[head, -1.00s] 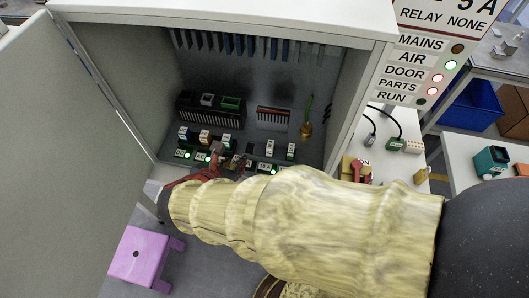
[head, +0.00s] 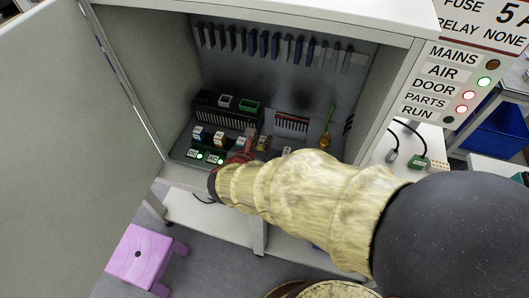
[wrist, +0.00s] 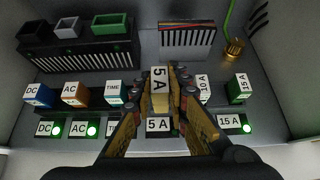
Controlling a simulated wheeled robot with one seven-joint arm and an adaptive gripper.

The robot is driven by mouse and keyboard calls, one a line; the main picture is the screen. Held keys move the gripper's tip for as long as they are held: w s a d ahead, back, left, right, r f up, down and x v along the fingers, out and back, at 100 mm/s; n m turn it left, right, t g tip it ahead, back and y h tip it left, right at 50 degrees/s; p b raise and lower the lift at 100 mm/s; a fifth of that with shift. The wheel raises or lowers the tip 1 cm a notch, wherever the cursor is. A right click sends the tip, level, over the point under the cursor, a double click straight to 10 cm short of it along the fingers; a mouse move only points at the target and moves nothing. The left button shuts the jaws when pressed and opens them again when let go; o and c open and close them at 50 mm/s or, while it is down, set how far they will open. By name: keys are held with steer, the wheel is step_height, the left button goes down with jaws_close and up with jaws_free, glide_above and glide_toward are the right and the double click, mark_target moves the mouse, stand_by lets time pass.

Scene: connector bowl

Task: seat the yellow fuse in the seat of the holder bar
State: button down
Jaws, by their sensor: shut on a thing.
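The yellow fuse (wrist: 160,78), with a white top marked 5 A, stands between my fingers in the middle of the wrist view. My gripper (wrist: 160,100) is shut on it, its worn yellow-brown fingers on both sides. The holder bar's 5 A label (wrist: 158,125) shows just in front of the fuse. The 5 A seat is hidden behind the fuse and fingers, so I cannot tell whether the fuse touches it. In the head view my gripper (head: 244,151) is over the bar inside the cabinet, and my arm covers much of the bar's right part.
The 10 A fuse (wrist: 203,88) and green 15 A fuse (wrist: 238,89) stand close on the right. The DC (wrist: 38,94), AC (wrist: 75,94) and TIME (wrist: 112,91) relays stand left. A dark finned block (wrist: 80,55) is behind. The open door (head: 70,130) flanks the cabinet.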

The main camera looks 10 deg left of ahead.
steer(key=w+f, duration=0.1)
steer(key=w+f+b, duration=0.1)
steer(key=shift+w+d+f, duration=0.1)
steer(key=shift+w+f, duration=0.1)
steer(key=shift+f, duration=0.2)
steer(key=shift+w+f+b, duration=0.15)
steer(key=shift+f+b, duration=0.25)
steer(key=shift+f, duration=0.5)
steer(key=shift+w+f+b, duration=0.15)
steer(key=shift+f+b, duration=0.25)
steer(key=shift+f, duration=0.45)
steer(key=shift+f, duration=0.2)
steer(key=c, duration=1.7)
jaws_free()
steer(key=shift+c, duration=0.2)
steer(key=shift+r, duration=0.1)
steer(key=shift+s+r, duration=0.1)
steer(key=shift+r, duration=0.15)
steer(key=p+v, duration=0.4)
steer(key=v, duration=0.7)
steer(key=shift+s, duration=0.35)
